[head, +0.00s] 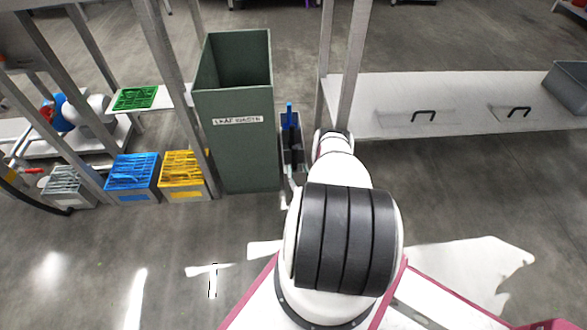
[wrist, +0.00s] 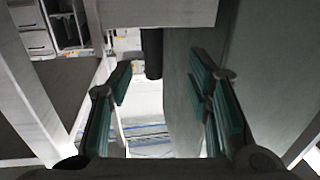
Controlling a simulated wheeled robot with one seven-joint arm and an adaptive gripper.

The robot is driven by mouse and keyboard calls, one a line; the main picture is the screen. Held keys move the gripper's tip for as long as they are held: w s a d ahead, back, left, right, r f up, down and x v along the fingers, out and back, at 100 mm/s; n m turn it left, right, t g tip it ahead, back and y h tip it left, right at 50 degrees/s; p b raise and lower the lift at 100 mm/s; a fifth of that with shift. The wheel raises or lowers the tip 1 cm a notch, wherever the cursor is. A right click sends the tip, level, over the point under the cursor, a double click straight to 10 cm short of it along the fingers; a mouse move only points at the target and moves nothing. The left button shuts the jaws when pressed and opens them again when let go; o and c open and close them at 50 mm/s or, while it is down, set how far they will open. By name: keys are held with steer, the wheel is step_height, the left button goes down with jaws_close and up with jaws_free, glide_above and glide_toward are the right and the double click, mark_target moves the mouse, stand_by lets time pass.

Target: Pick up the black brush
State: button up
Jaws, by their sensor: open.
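My gripper (wrist: 163,84) is open in the wrist view, with its two teal-padded fingers apart and nothing between the pads. A black upright cylinder (wrist: 152,52) shows ahead, in the gap between the fingertips; it may be the black brush, but only this part shows and I cannot be sure. It appears apart from both fingers. In the head view I cannot make out a black brush. There my white arm reaches toward the metal posts, and the gripper cannot be made out clearly.
A tall green leaf waste bin (head: 235,140) stands left of my arm; its wall (wrist: 255,75) fills the wrist view's right. A dark narrow holder with a blue item (head: 290,117) stands beside it. Blue (head: 132,177) and yellow (head: 183,175) crates are left. A white bench (head: 450,105) runs right.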

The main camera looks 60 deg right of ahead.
mark_target(296, 156)
steer(key=x, duration=0.3)
steer(key=shift+w+d+b, duration=0.3)
steer(key=shift+b, duration=0.1)
steer(key=shift+s+d+r+b+x, duration=0.1)
steer(key=shift+b+x, duration=0.4)
steer(key=shift+x, duration=0.45)
steer(key=shift+s+d+r+b+x, duration=0.15)
steer(key=shift+b+x, duration=0.3)
steer(key=shift+x, duration=0.45)
steer(key=shift+s+d+r+b+x, duration=0.1)
steer(key=shift+b+x, duration=0.4)
steer(key=shift+x, duration=0.45)
steer(key=shift+c, duration=0.2)
jaws_close()
